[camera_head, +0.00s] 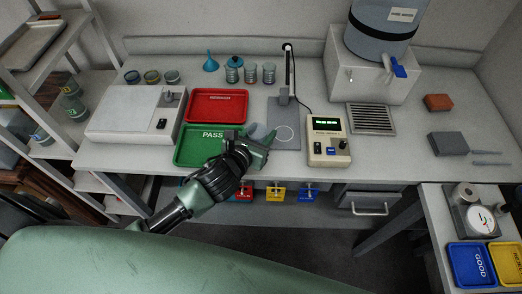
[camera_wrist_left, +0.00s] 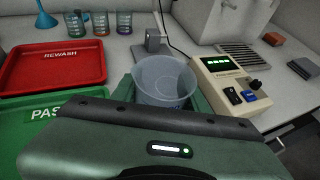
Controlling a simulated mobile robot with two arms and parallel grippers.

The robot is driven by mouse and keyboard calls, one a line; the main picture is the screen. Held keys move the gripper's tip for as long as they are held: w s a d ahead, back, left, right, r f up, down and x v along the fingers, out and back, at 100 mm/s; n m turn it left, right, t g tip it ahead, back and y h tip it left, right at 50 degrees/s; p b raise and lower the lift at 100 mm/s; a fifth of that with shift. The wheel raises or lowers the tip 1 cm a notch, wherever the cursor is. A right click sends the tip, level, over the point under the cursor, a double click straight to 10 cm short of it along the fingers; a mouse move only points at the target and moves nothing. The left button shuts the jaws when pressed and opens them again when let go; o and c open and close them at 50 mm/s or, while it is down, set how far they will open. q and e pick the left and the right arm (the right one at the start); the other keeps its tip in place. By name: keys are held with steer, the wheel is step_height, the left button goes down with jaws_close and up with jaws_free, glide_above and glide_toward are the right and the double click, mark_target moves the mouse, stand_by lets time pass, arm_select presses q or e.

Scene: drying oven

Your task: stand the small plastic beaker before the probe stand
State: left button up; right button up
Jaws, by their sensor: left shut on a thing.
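The small clear plastic beaker (camera_wrist_left: 165,82) is upright between the fingers of my left gripper (camera_wrist_left: 163,98), which is shut on it. In the head view the beaker (camera_head: 257,131) is a small pale shape, partly hidden by my left gripper (camera_head: 264,145). The gripper is at the front edge of the grey base plate of the probe stand (camera_head: 289,70), just left of the white ring (camera_head: 284,134) marked on that plate. Whether the beaker's bottom touches anything is hidden. My right gripper is not in view.
The green PASS tray (camera_head: 190,150) and red REWASH tray (camera_head: 216,106) lie to the left. A meter with a lit display (camera_head: 328,140) stands close on the right. Several cups and a blue funnel (camera_head: 210,63) stand behind. A drain grille (camera_head: 371,119) lies farther right.

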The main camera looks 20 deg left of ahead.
arm_select(q)
step_height(320, 180, down, 5)
steer(key=shift+d+r, duration=0.1)
steer(key=shift+r, duration=0.05)
step_height(320, 180, down, 4)
steer(key=shift+r+b, duration=0.1)
steer(key=shift+b, duration=0.2)
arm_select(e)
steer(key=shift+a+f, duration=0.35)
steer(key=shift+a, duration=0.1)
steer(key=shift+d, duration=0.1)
arm_select(q)
steer(key=shift+f, duration=0.35)
steer(key=o, duration=1.4)
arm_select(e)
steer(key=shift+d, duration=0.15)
arm_select(q)
steer(key=shift+r, duration=0.1)
